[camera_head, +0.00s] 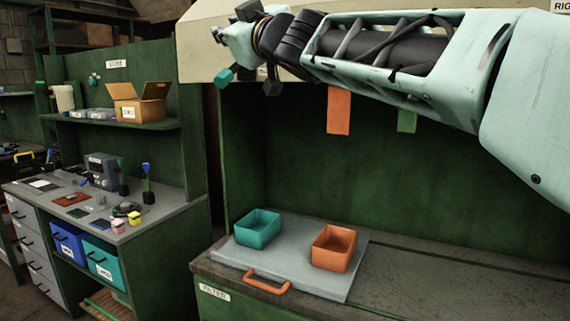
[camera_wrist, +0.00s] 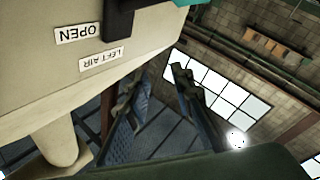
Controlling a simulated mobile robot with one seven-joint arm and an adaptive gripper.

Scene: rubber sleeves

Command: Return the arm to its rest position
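My arm (camera_head: 385,50) reaches across the top of the head view from the right, raised well above the bench. Its wrist end and my gripper (camera_head: 232,24) are at upper left, in front of a beige hood (camera_head: 200,58). In the wrist view my gripper (camera_wrist: 158,76) has its two dark fingers apart, with nothing seen between them. The hood also shows close by at upper left in the wrist view (camera_wrist: 40,75), with upside-down OPEN and LEFT AIR labels.
A teal bin (camera_head: 258,229) and an orange bin (camera_head: 333,248) stand on a grey board (camera_head: 290,277) with an orange handle. The right part of the bench (camera_head: 460,285) is clear. A side workbench (camera_head: 150,215) with tools and a shelf with an open cardboard box (camera_head: 137,103) stand at left.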

